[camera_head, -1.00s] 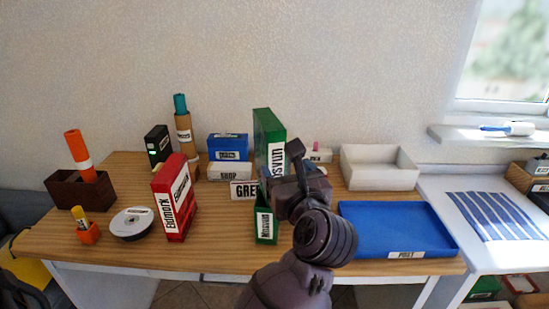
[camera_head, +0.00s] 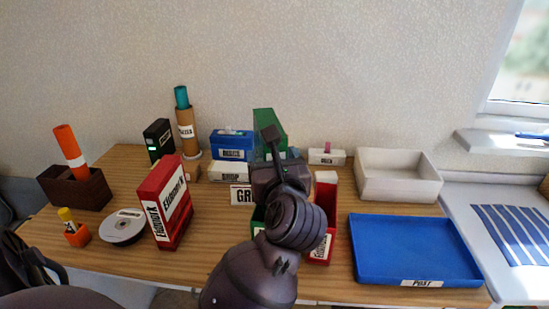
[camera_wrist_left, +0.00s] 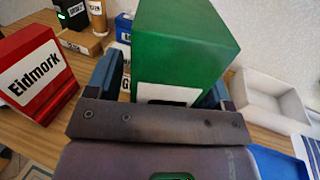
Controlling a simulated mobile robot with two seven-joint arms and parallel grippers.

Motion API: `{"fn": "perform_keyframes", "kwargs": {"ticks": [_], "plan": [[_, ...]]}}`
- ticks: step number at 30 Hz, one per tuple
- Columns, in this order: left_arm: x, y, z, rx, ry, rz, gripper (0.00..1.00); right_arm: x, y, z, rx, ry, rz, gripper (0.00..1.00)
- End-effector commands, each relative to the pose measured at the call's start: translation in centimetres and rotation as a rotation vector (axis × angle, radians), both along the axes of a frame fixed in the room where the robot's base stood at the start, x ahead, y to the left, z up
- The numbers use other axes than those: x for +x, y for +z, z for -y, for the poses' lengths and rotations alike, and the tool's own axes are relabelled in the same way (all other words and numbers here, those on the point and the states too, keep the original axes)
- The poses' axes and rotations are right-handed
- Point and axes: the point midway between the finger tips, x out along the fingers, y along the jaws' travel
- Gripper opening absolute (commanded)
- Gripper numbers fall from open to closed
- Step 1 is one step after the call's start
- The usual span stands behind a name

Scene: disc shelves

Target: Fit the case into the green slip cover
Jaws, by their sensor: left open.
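The green case (camera_head: 268,120) stands upright, its upper part showing behind my left gripper (camera_head: 277,158). In the left wrist view the case (camera_wrist_left: 185,50) is between the two fingers, which are open around it. The green slip cover (camera_head: 258,219) is mostly hidden behind my left wrist, with only its left edge showing. The case's lower end is hidden, so I cannot tell whether it is inside the cover. My right gripper is not in view.
A red Eidmark case (camera_head: 165,205) stands on the left and a red cover (camera_head: 322,248) is just right of my wrist. A blue tray (camera_head: 415,250) and a white bin (camera_head: 400,175) are on the right. A disc spindle (camera_head: 122,227) lies left.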

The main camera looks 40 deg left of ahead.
Motion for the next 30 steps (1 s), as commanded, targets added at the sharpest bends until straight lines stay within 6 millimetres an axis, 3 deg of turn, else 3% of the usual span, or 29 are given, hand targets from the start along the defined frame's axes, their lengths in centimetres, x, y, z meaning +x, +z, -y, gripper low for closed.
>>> {"fn": "perform_keyframes", "kwargs": {"ticks": [7,20,30], "plan": [[0.0,0.0,0.0,0.000,0.000,0.000,0.73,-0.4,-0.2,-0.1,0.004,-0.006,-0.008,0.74],[0.0,0.1,0.0,0.001,0.000,0.002,0.07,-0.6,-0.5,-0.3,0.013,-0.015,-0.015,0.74],[0.0,1.1,0.0,0.000,0.000,0.006,0.07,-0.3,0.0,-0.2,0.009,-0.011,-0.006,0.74]]}}
